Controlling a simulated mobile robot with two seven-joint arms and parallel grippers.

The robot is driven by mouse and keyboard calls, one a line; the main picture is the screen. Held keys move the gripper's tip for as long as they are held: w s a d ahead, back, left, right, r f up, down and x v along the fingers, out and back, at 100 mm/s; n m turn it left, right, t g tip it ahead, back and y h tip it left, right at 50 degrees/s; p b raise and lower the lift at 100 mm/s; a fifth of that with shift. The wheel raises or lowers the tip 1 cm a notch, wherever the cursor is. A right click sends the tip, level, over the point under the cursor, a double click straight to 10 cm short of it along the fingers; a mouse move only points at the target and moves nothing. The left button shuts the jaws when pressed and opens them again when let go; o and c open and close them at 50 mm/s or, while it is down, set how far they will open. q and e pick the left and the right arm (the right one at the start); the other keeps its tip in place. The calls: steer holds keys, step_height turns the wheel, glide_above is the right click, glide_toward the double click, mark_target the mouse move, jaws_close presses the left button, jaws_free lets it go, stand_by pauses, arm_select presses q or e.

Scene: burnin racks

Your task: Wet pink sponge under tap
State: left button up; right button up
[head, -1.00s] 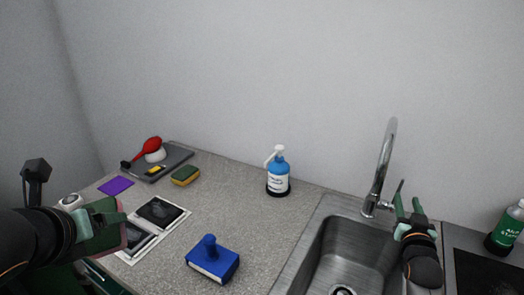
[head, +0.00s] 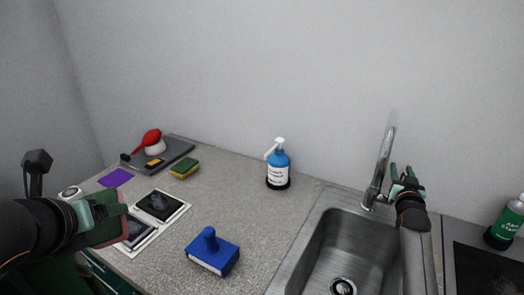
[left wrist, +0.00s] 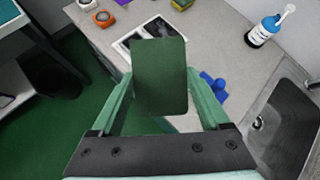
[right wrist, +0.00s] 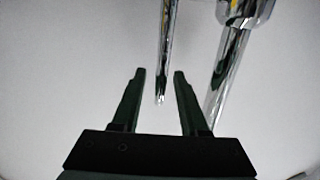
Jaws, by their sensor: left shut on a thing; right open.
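My left gripper (head: 100,220) is shut on a flat sponge (head: 112,232) with a dark green face and a pinkish edge. It holds the sponge over the counter's left front; the green face shows in the left wrist view (left wrist: 160,78). The chrome tap (head: 382,165) stands behind the sink (head: 372,240), with no water visible. My right gripper (head: 402,173) is open just right of the tap. In the right wrist view, a thin chrome rod (right wrist: 166,60) lies between the lines of its fingers; contact cannot be told.
A blue pump bottle (head: 278,170) stands left of the sink, and a blue block with a knob (head: 212,253) lies in front. A yellow-green sponge (head: 185,168) and a grey tray (head: 178,153) are at the back left. A green bottle (head: 508,222) stands far right.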

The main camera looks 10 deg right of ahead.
steer(key=shift+w+d, duration=0.3)
steer(key=shift+w, duration=0.15)
steer(key=shift+c, duration=0.2)
jaws_close()
steer(key=shift+f, duration=0.1)
stand_by(1.0)
